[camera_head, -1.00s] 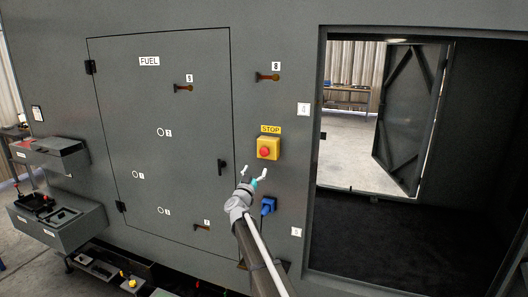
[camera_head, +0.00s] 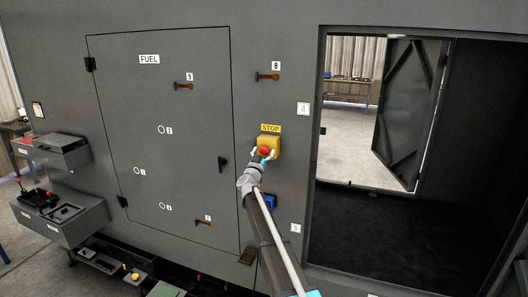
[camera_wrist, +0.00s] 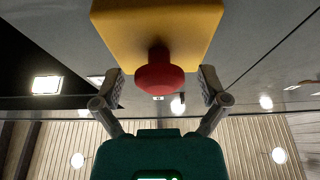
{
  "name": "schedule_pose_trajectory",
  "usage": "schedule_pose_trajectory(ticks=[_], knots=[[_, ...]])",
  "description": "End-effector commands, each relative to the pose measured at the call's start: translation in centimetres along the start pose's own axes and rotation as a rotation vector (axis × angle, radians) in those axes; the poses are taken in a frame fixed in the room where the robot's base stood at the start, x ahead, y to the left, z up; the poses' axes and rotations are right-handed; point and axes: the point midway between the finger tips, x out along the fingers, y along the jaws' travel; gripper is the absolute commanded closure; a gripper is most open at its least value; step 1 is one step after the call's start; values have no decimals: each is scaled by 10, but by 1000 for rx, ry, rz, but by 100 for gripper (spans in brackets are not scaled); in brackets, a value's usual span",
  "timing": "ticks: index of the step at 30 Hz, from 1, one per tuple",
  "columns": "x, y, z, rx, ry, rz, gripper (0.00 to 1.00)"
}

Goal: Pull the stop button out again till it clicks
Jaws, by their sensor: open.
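The stop button is a red mushroom head (camera_head: 264,150) on a yellow box (camera_head: 274,141) on the grey wall, under a yellow STOP label (camera_head: 271,128). In the wrist view the red button (camera_wrist: 159,72) stands out from the yellow box (camera_wrist: 158,25) on a short stem. My gripper (camera_head: 263,154) is at the button. In the wrist view my gripper (camera_wrist: 160,88) is open, with one finger on each side of the red head and a gap on both sides. The fingers do not appear to touch it.
A blue socket (camera_head: 270,202) is on the wall below the box, partly behind my arm. A fuel door (camera_head: 160,110) with a black handle (camera_head: 222,164) is to the left. An open doorway (camera_head: 365,235) is to the right. Drawers (camera_head: 62,222) stick out at far left.

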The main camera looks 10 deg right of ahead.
Motion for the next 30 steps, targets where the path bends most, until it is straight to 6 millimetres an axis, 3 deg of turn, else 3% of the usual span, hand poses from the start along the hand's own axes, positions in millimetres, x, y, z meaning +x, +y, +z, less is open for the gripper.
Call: schedule_pose_trajectory(ticks=[5,20,30], knots=[[0,0,0,0,0,0,9],[0,0,0,0,0,0,100],[-16,0,-7,0,0,0,100]])
